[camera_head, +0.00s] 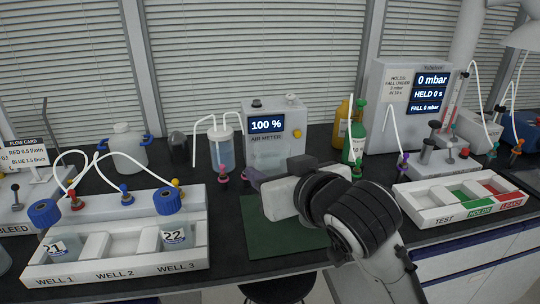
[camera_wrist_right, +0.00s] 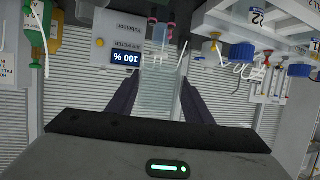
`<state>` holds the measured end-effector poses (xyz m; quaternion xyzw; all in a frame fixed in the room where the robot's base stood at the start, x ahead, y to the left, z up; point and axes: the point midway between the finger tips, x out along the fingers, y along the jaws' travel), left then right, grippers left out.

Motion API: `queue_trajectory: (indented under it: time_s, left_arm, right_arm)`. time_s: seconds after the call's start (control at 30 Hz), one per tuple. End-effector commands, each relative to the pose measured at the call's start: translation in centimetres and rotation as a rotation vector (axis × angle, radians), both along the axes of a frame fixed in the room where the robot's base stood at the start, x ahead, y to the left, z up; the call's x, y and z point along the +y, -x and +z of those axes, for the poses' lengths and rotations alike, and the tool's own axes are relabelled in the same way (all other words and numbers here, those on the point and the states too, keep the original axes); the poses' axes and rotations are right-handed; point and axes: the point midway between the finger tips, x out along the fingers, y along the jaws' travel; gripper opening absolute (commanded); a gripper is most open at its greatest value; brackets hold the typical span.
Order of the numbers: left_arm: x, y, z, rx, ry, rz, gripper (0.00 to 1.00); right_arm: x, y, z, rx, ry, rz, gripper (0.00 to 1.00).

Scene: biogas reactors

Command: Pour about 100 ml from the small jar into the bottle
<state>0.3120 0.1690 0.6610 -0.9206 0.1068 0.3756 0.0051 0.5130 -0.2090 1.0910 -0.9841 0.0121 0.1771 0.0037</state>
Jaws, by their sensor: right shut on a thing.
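My right gripper (camera_head: 262,179) reaches in over the dark green mat, in front of the air meter. In the right wrist view its two dark fingers stand on either side of a clear, see-through vessel (camera_wrist_right: 160,92), which looks like the small jar. The gripper is shut on it. In the head view the jar is mostly hidden by the gripper; its fill level and tilt are unclear. A clear bottle (camera_head: 220,152) with tubes stands left of the air meter. Blue-capped bottles labelled 21 (camera_head: 62,246) and 22 (camera_head: 175,238) sit in the well rack. Which bottle is meant is unclear. My left gripper is out of view.
The air meter (camera_head: 276,146) reads 100 %. The white well rack (camera_head: 120,272) is at front left, the test tray (camera_head: 450,207) at right. Yellow and green bottles (camera_head: 356,138) stand behind my right arm. The green mat (camera_head: 272,242) is bare in front. Thin tubes arch over the bench.

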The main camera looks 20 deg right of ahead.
Motion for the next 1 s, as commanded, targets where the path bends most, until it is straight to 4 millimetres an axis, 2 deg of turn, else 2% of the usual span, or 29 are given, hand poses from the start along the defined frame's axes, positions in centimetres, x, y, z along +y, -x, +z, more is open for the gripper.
queue_trajectory:
  time_s: [0.03, 0.1, 0.2, 0.33, 0.57, 0.67, 0.83, 0.93, 1.0]
  left_arm:
    - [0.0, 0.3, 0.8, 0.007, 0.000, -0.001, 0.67]
    - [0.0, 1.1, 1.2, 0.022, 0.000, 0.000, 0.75]
    - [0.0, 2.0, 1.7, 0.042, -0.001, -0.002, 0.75]
    - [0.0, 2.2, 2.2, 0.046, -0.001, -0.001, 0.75]
    - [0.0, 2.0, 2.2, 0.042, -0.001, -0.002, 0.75]
    - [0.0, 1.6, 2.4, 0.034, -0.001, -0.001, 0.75]
    - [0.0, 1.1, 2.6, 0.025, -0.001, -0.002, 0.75]
    - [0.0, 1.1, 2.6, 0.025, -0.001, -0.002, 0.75]
    - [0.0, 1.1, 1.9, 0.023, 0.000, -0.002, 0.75]
  right_arm:
    - [-0.9, -1.3, 0.1, 0.005, 0.008, -0.028, 0.15]
    - [-2.2, -3.3, -0.7, 0.009, 0.009, -0.070, 0.15]
    - [-4.2, -5.9, -2.0, 0.008, 0.010, -0.122, 0.15]
    - [-6.1, -7.9, -3.3, 0.000, 0.008, -0.163, 0.15]
    - [-7.3, -8.3, -3.9, -0.017, -0.090, -0.176, 0.15]
    - [-7.9, -8.1, -3.9, -0.025, -0.184, -0.175, 0.15]
    - [-8.2, -8.0, -4.9, -0.046, -0.399, -0.175, 0.15]
    - [-7.9, -8.1, -5.4, -0.056, -0.470, -0.172, 0.15]
    - [-7.8, -8.1, -6.0, -0.062, -0.510, -0.170, 0.15]
